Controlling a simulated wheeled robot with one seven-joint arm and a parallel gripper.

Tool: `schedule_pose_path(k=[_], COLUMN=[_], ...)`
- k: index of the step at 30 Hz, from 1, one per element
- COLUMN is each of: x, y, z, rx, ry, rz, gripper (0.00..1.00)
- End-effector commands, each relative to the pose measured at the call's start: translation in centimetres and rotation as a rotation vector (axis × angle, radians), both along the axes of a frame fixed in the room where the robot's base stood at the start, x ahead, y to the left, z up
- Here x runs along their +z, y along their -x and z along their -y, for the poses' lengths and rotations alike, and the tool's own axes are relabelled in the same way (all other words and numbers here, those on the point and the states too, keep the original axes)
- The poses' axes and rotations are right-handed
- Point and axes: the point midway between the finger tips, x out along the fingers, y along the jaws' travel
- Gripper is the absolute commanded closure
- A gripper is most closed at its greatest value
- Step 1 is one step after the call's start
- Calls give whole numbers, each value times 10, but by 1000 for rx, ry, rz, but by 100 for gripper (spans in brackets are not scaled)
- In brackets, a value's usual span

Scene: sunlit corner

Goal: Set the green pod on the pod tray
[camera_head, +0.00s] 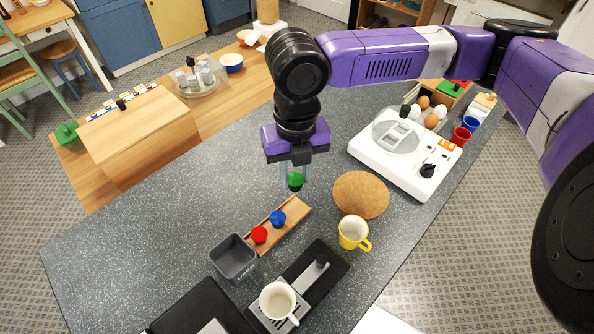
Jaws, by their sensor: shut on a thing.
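The green pod (295,181) is held between the fingers of my gripper (295,177), above the dark speckled counter. The pod tray (293,214) is a narrow wooden tray lying on the counter, just below and in front of my gripper in the picture. A blue pod (278,218) and a red pod (259,234) sit on it. The upper right end of the tray is bare. The green pod appears apart from the tray, beyond its bare end. My gripper points down and its fingers are partly visible.
A round cork mat (360,195) and a yellow mug (353,232) stand right of the tray. A grey bin (233,257) is at its lower left. A coffee machine (312,280) with a white cup (279,301) is in front. A white appliance (404,154) stands further right.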

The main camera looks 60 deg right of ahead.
Motion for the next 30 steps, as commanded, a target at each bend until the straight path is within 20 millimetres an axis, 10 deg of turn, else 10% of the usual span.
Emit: schedule_pose_path(k=[30], x=[-73], y=[0], z=[-1], rx=[-9], ry=[-2], rz=[1], gripper=[100])
